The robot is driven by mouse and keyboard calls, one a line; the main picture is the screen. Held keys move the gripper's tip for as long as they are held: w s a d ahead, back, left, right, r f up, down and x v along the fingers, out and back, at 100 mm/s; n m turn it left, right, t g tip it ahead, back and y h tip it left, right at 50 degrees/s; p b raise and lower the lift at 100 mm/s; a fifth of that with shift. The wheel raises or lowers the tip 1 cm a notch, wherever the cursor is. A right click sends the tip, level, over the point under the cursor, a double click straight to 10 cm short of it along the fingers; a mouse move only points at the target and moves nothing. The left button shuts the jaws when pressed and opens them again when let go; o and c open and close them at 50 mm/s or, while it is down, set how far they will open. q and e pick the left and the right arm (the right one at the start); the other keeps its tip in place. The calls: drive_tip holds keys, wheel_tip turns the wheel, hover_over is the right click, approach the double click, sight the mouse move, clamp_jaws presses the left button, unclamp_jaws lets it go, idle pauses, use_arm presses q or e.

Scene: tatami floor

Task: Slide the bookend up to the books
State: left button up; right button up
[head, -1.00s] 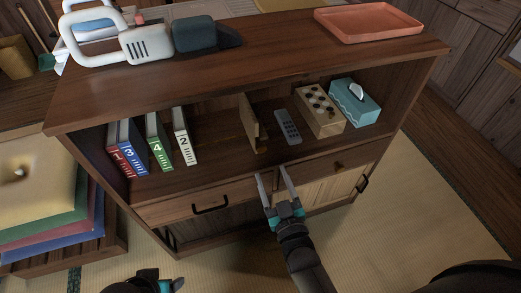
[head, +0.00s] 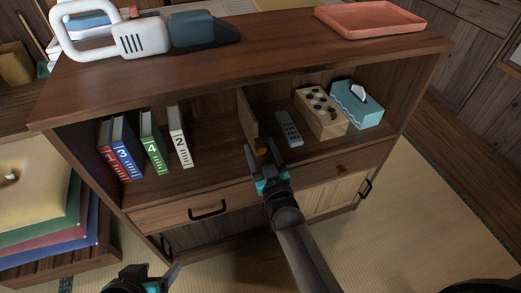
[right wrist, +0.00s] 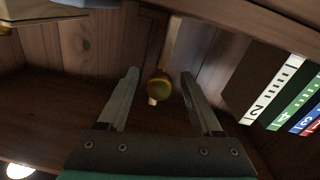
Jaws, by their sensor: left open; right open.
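The bookend (head: 247,117), an upright wooden panel with a small brass knob low at its front, stands on the shelf (head: 210,177). Several numbered books (head: 152,145), red, blue, green and white, stand at the shelf's left, with a gap between the white one and the bookend. My right gripper (head: 263,153) is open at the shelf's front, by the bookend's lower front end. In the right wrist view, the brass knob (right wrist: 159,85) appears between its open fingers, with no clear contact. My left gripper (head: 172,273) is open, low at the bottom left, away from the shelf.
Right of the bookend are a grey remote (head: 289,129), a wooden box with dark round pieces (head: 321,112) and a teal tissue box (head: 357,105). An orange tray (head: 370,19) and a white-handled appliance (head: 140,37) sit on the cabinet top. Cushions (head: 40,200) are stacked at left.

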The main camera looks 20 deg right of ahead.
drive_tip(key=shift+w, duration=0.1)
drive_tip(key=shift+c, duration=0.4)
clamp_jaws()
idle(1.1)
